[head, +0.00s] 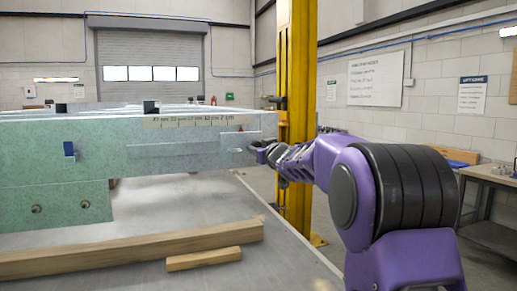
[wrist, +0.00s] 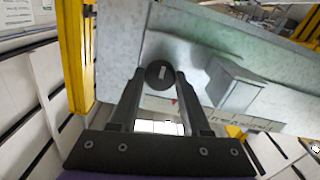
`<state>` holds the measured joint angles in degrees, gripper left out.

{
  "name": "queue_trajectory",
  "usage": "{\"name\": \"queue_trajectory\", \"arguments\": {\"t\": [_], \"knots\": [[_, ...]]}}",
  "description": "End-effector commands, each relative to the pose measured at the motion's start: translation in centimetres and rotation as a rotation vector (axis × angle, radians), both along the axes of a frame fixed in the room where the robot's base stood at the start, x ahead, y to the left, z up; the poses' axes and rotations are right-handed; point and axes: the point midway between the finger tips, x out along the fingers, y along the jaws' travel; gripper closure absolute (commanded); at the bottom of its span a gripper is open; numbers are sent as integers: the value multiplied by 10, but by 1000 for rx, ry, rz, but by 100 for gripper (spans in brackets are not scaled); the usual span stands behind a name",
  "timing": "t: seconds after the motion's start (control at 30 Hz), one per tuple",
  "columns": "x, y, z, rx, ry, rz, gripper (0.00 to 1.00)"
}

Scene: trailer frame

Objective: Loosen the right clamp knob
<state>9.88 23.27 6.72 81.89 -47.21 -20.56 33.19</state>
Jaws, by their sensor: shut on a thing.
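The right clamp knob (wrist: 160,74) is a dark round knob with a pale bar mark on its face, seen in the wrist view. My gripper (wrist: 158,80) has one finger on each side of the knob and is shut on it. In the head view, my gripper (head: 262,149) reaches the right end of the pale green trailer frame (head: 90,133). The knob is too small and too covered by the fingers to make out there. A small blue part (head: 69,149) sits on the frame's left face.
A ruler-like strip (head: 195,122) runs along the frame's upper edge. Two wooden beams (head: 130,249) lie on the grey table (head: 200,200) in front. A yellow post (head: 298,90) stands close behind my gripper. A workbench (head: 490,175) is at the right.

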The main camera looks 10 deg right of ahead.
Motion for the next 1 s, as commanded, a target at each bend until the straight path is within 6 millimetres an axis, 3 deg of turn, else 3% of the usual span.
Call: {"name": "queue_trajectory", "arguments": {"t": [0.37,1.0], "knots": [[0,0,0,-167,-34,-1,100],[0,2,-1,-754,-153,0,100]]}}
